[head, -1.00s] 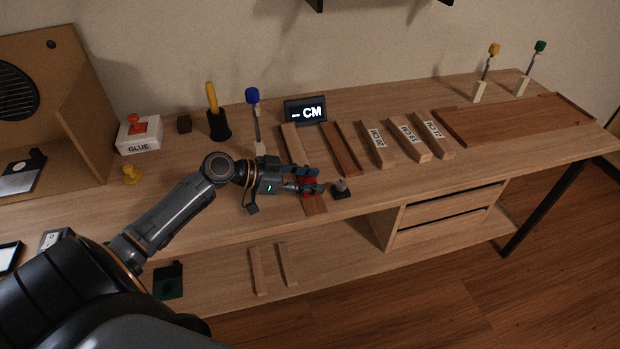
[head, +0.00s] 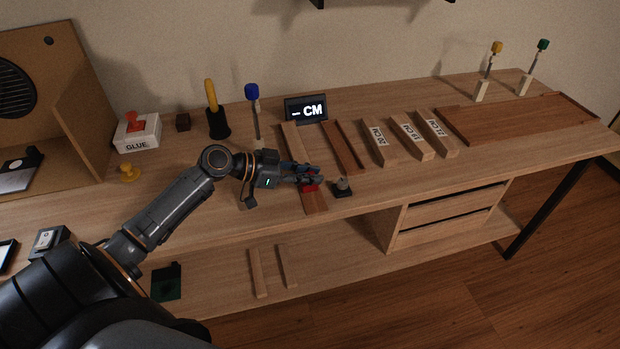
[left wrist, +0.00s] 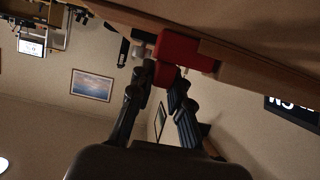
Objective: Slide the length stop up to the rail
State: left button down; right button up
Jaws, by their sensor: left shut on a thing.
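The red length stop (head: 310,188) sits on the near part of a long wooden strip (head: 316,203) that runs back toward the display. My left gripper (head: 316,179) is shut on the stop, and its fingers cover much of it in the head view. In the left wrist view the red stop (left wrist: 187,50) shows at the fingertips of my left gripper (left wrist: 166,78), against the wooden strip. I cannot tell for sure which part is the rail. My right gripper is in neither view.
A small dark block with a grey knob (head: 343,187) stands just right of the stop. A display reading "-- CM" (head: 306,109) stands behind. A grooved strip (head: 343,147) and labelled wooden blocks (head: 411,136) lie to the right. A blue-topped post (head: 255,115) stands behind my left arm.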

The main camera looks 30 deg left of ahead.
pick_arm(q)
jog(key=c, duration=1.2)
grip_release()
jog(key=shift+s, duration=0.1)
jog(key=v, duration=1.2)
